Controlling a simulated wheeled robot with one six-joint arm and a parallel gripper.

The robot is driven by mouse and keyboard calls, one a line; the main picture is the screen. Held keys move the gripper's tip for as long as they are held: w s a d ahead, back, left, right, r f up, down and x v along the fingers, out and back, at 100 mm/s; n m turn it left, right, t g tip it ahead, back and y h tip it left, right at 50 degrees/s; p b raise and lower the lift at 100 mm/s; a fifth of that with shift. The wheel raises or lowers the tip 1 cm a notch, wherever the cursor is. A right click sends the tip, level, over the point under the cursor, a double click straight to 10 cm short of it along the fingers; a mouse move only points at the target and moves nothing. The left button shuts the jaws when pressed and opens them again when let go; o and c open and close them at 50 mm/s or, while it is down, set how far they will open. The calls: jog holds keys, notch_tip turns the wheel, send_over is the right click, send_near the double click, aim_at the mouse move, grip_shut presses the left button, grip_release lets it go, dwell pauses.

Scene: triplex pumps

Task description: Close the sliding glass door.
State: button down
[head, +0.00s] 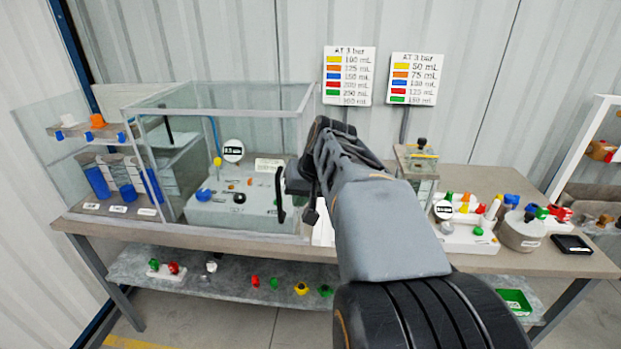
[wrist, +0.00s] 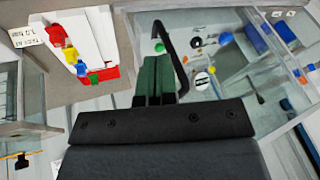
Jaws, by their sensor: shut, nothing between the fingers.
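The sliding glass door is a clear pane at the front of a glass case (head: 215,112) on the bench. Its edges are hard to make out, so I cannot tell how far it stands open. A black bar handle (head: 281,195) shows at the case's right part; a black bent handle also shows in the wrist view (wrist: 173,50). My gripper (head: 291,184) is shut and empty, right beside the handle. In the wrist view its green fingers (wrist: 155,75) are together, close to the handle. I cannot tell whether they touch it.
Inside the case stands a white pump unit (head: 235,205). Blue-filled containers (head: 97,180) stand at the left. Right of my arm are white blocks with coloured caps (head: 468,222) and a glass box (head: 420,165). A lower shelf (head: 220,285) holds small coloured parts.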

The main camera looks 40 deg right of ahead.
jog(key=d+r+m+t, duration=0.1)
jog(key=d+r, duration=0.1)
jog(key=d, duration=0.4)
jog(key=d+r+m+t, duration=0.1)
jog(key=d+r, duration=0.2)
jog(key=d, duration=0.4)
jog(key=w+a+f, duration=0.3)
jog(key=w+f, duration=0.4)
jog(key=w, duration=0.2)
jog(key=shift+f+p, duration=0.4)
jog(key=shift+a, duration=0.1)
jog(key=shift+w, duration=0.1)
